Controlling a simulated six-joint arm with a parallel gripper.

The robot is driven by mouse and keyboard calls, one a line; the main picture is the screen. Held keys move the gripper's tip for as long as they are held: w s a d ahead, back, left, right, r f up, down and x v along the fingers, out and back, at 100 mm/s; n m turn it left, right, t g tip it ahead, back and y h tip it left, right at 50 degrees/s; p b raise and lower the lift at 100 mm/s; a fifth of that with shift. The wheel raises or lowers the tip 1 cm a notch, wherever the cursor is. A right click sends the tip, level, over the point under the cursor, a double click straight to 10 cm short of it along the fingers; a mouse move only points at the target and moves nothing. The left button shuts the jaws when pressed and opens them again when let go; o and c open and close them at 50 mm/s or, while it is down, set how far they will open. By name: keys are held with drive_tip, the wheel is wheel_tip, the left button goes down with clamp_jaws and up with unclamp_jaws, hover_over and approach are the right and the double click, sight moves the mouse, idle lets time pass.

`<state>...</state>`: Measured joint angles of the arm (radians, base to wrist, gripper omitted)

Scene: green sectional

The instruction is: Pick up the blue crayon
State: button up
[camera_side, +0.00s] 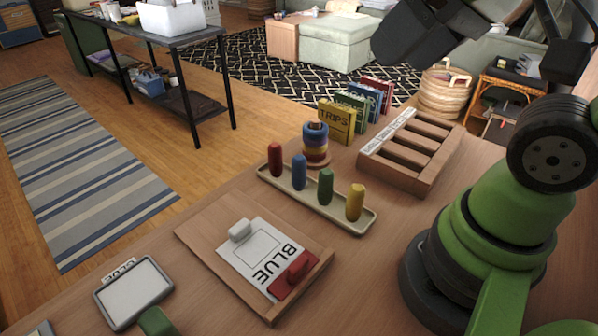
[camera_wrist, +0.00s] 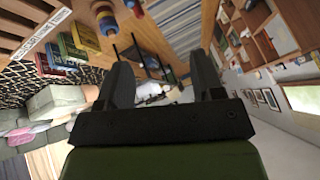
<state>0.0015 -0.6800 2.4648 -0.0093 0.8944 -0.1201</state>
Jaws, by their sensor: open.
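The blue crayon (camera_side: 299,172) stands upright in a long pale tray (camera_side: 338,213) on the wooden table in the side view. It is between a red crayon (camera_side: 275,160) on its left and a green crayon (camera_side: 325,186) on its right. A yellow crayon (camera_side: 355,202) stands at the tray's right end. My gripper (camera_wrist: 160,72) is open in the wrist view, with nothing between its two dark fingers. In the side view it is raised at the top right, well above and apart from the crayons. I cannot make out the blue crayon in the wrist view.
A ring stacker (camera_side: 316,146) stands close behind the tray. Several small books (camera_side: 337,121) and a slotted wooden rack (camera_side: 411,150) are behind and to the right. In front lie a wooden board with a BLUE card (camera_side: 262,250) and a framed white pad (camera_side: 133,293).

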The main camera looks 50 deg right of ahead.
drive_tip(key=w+d+f+n+g, duration=0.1)
drive_tip(key=w+f+n+g, duration=0.1)
drive_tip(key=w+n, duration=0.55)
drive_tip(key=n+g+h, duration=0.2)
drive_tip(key=n+g, duration=0.3)
drive_tip(key=n, duration=1.5)
hover_over(299, 171)
drive_tip(key=f, duration=1.1)
drive_tip(key=d+f, duration=0.1)
drive_tip(key=f, duration=0.4)
drive_tip(key=shift+w+f, duration=0.2)
drive_tip(key=shift+f, duration=0.05)
wheel_tip(299, 171, down, 4)
drive_tip(key=shift+f, duration=0.25)
drive_tip(key=f, duration=0.5)
drive_tip(key=shift+w+d+f, duration=0.1)
drive_tip(key=shift+w+f, duration=0.2)
drive_tip(key=shift+f, duration=0.1)
drive_tip(key=c, duration=1)
